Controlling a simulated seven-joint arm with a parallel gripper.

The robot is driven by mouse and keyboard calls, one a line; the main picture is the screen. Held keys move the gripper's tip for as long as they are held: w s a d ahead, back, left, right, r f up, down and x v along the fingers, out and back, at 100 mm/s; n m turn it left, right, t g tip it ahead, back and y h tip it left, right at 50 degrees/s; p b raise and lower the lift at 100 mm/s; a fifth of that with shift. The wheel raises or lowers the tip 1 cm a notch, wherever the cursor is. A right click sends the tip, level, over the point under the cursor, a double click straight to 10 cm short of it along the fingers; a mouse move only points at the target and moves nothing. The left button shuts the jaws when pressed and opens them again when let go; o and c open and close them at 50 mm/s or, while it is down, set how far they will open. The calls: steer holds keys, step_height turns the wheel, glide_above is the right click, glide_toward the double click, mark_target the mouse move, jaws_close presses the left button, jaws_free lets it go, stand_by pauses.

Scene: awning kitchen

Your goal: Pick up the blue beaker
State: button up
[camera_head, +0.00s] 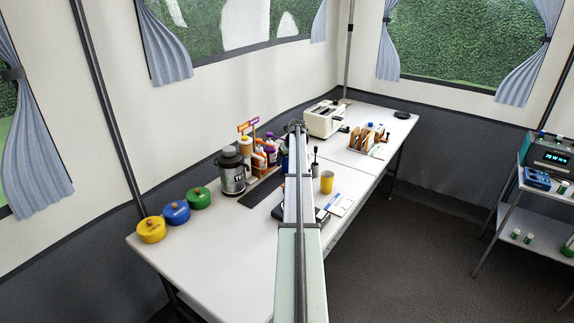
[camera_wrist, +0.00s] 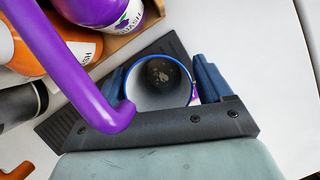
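The blue beaker (camera_wrist: 158,82) shows in the wrist view from above, with a round blue rim and a pale inside with dark specks at the bottom. My gripper (camera_wrist: 160,88) has its two dark blue fingers apart, one on each side of the beaker. A thin gap with something white and purple shows between the beaker and the right finger, so the gripper looks open around it.
A purple curved bar (camera_wrist: 75,65) crosses close to the wrist camera. A yellow cup (camera_head: 327,182) stands to the right.

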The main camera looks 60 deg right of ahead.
steer(key=c, duration=0.9)
steer(key=shift+r, duration=0.15)
steer(key=shift+r, duration=0.55)
steer(key=shift+s+d, duration=0.25)
steer(key=shift+s, duration=0.4)
steer(key=shift+s+d, duration=0.25)
steer(key=shift+s, duration=0.35)
steer(key=shift+s+d, duration=0.25)
steer(key=shift+s, duration=0.4)
steer(key=shift+r, duration=6.7)
steer(key=shift+r, duration=0.15)
